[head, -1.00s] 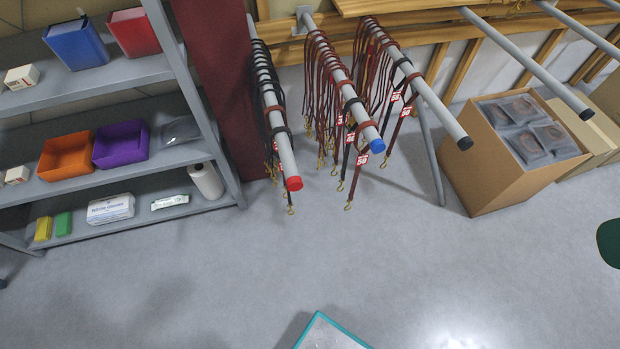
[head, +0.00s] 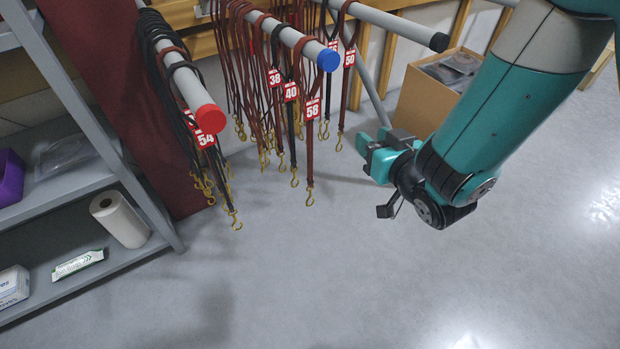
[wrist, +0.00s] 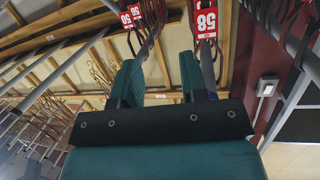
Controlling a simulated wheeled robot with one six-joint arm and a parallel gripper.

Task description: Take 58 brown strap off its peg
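The 58 brown strap (head: 310,150) hangs in the head view from the blue-capped peg (head: 296,40), near its end. Its red 58 tag (head: 312,109) faces me, and a brass hook is at its lower end. My gripper (head: 368,152) is to the right of the strap, apart from it, at about the height of its lower half. In the wrist view my gripper (wrist: 161,66) has its two green fingers apart with nothing between them. The 58 tag (wrist: 206,22) shows there above the right finger.
Straps tagged 38 (head: 274,78) and 40 (head: 291,91) hang close beside. A red-capped peg (head: 205,112) with dark straps is to the left, and a black-capped peg (head: 420,34) to the right. A carton (head: 420,105) stands behind my arm. The floor in front is clear.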

